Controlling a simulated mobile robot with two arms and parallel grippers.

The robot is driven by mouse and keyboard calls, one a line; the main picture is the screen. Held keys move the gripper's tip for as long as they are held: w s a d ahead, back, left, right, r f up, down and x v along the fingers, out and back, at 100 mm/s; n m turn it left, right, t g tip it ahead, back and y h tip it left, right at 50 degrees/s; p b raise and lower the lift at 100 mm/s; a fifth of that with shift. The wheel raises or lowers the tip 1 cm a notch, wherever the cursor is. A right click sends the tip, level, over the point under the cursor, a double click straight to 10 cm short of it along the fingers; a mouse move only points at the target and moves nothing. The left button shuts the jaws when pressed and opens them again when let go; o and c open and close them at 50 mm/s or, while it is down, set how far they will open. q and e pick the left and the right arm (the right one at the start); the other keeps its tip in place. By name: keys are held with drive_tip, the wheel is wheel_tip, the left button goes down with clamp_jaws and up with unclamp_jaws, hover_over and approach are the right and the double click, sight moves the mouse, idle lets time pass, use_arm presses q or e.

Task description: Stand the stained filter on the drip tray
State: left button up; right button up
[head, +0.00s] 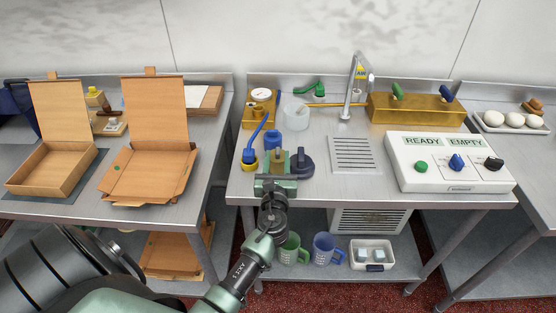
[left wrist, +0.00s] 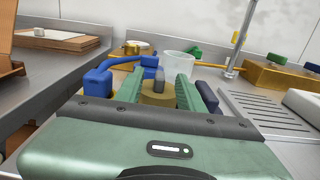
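The drip tray (head: 353,154) is a grey slotted plate on the middle counter; it also shows at the right of the left wrist view (left wrist: 262,112). A squat olive-brown piece with a grey knob (head: 278,158) stands on the counter left of the tray; I take it to be the stained filter. In the left wrist view this olive-brown piece (left wrist: 157,98) is between the green fingers. My left gripper (head: 276,177) is open, its fingers (left wrist: 159,88) on either side of the piece. Whether they touch it is unclear. My right gripper is not in view.
A dark blue piece (head: 300,164) stands close right of the gripper, and a blue-handled yellow one (head: 250,157) close left. A blue jar (head: 271,143) and a clear cup (head: 295,110) stand behind. A control box (head: 448,168) is at right.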

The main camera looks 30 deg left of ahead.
use_arm(q)
drive_tip(key=shift+x, duration=1.1)
drive_tip(key=shift+c, duration=0.4)
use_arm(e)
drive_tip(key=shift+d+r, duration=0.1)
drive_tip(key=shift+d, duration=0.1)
use_arm(q)
drive_tip(key=shift+d, duration=0.1)
clamp_jaws()
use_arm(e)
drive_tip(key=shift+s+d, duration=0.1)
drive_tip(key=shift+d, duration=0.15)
